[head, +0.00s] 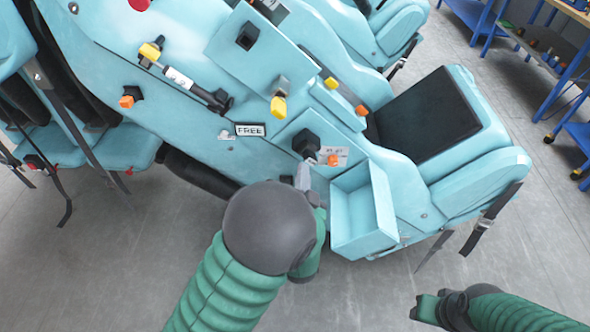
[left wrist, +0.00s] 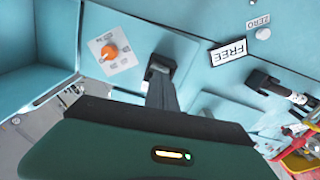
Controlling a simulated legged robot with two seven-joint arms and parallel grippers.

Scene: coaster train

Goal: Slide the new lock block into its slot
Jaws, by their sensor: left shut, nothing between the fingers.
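My left gripper (head: 304,174) is shut and reaches up to the light-blue coaster car's side panel. Its thin grey fingers (left wrist: 161,92) point at a black block-like fitting (head: 306,143) beside an orange knob. The fitting also shows in the left wrist view (left wrist: 163,64), partly hidden behind the fingers. I cannot tell whether they touch it. No separate loose lock block can be made out, and I cannot tell which fitting is its slot. My right gripper (head: 428,307) is low at the right, away from the car; its finger opening is unclear.
An open light-blue box (head: 338,213) juts from the car right of my left gripper. The orange knob (head: 332,160), a "FREE" label (head: 250,130) and a black-and-white latch rod (head: 190,86) sit on the side. Straps hang below the seats. Grey floor is clear between my arms.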

